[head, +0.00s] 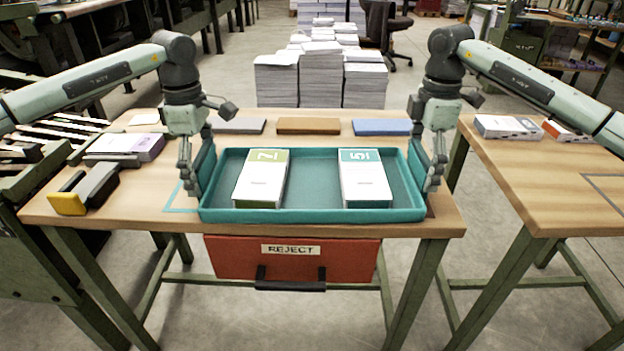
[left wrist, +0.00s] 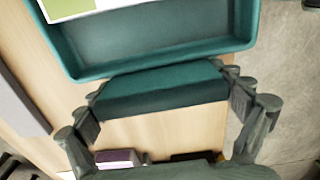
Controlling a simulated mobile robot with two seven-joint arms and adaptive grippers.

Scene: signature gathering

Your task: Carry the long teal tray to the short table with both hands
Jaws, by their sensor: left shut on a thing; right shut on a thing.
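The long teal tray (head: 312,216) is level over the near middle of the wooden table (head: 120,200); I cannot tell whether it touches the tabletop. It holds two white paper stacks, one with a green label 7 (head: 262,185) and one with a teal label 5 (head: 364,182). My left gripper (head: 190,178) is shut on the tray's left end, and my right gripper (head: 433,172) on its right end. In the left wrist view, my left gripper's fingers (left wrist: 167,92) are on either side of a teal end piece of the tray (left wrist: 155,68).
Another wooden table (head: 530,180) stands to the right across a floor gap, with a marked outline and booklets (head: 505,127) at its back. A red REJECT drawer (head: 290,262) hangs below the tray. A yellow-black stapler-like tool (head: 85,190) lies left. Paper piles (head: 320,80) stand behind.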

